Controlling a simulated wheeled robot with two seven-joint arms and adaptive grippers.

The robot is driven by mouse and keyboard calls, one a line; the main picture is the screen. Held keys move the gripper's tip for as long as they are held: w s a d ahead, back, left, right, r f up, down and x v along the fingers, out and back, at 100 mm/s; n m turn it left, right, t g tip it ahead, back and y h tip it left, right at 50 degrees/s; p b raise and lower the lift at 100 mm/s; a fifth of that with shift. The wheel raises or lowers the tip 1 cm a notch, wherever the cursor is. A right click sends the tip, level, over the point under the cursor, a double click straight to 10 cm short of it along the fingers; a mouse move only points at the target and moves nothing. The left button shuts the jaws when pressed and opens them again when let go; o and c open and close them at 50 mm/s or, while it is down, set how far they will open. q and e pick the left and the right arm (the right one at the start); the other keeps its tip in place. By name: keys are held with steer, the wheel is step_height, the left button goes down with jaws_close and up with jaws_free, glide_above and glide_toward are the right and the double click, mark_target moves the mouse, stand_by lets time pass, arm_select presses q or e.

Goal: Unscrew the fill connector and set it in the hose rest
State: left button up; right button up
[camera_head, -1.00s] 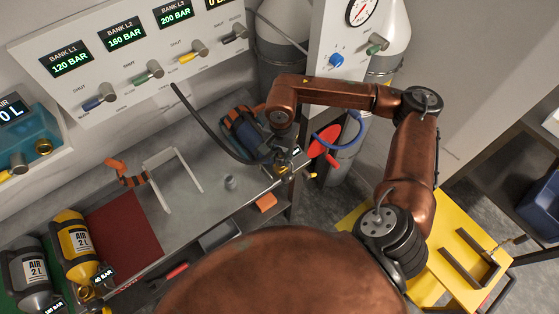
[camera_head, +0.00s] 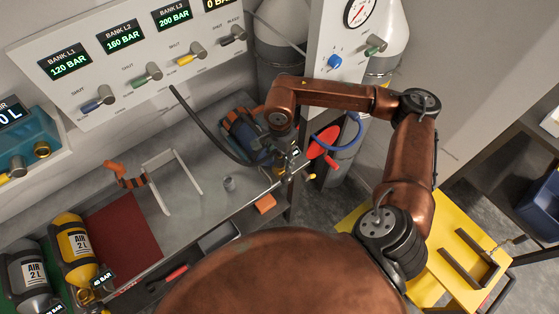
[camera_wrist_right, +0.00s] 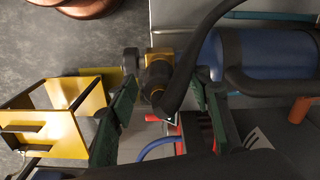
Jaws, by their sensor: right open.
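The fill connector (camera_wrist_right: 160,78) is a dark fitting at the end of a black hose (camera_head: 205,125). In the right wrist view it sits at a brass valve (camera_wrist_right: 161,60) beside a blue cylinder (camera_wrist_right: 262,62). My right gripper (camera_wrist_right: 160,112) is open, with one dark green finger on each side of the connector; I cannot tell whether they touch it. In the head view my right wrist hides most of the connector. My left gripper is out of view.
A valve panel (camera_head: 130,75) stands behind the bench. Yellow (camera_head: 74,242) and grey (camera_head: 25,270) cylinders stand farther left.

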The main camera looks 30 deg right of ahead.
steer(key=m, duration=0.7)
steer(key=m+p, duration=0.1)
steer(key=m, duration=0.6)
steer(key=shift+r, duration=0.1)
steer(key=m+p, duration=0.1)
steer(key=m, duration=0.4)
steer(key=shift+m+p, duration=0.3)
steer(key=shift+m, duration=0.1)
steer(key=m, duration=0.4)
steer(key=shift+p, duration=0.4)
steer(key=shift+c, duration=0.5)
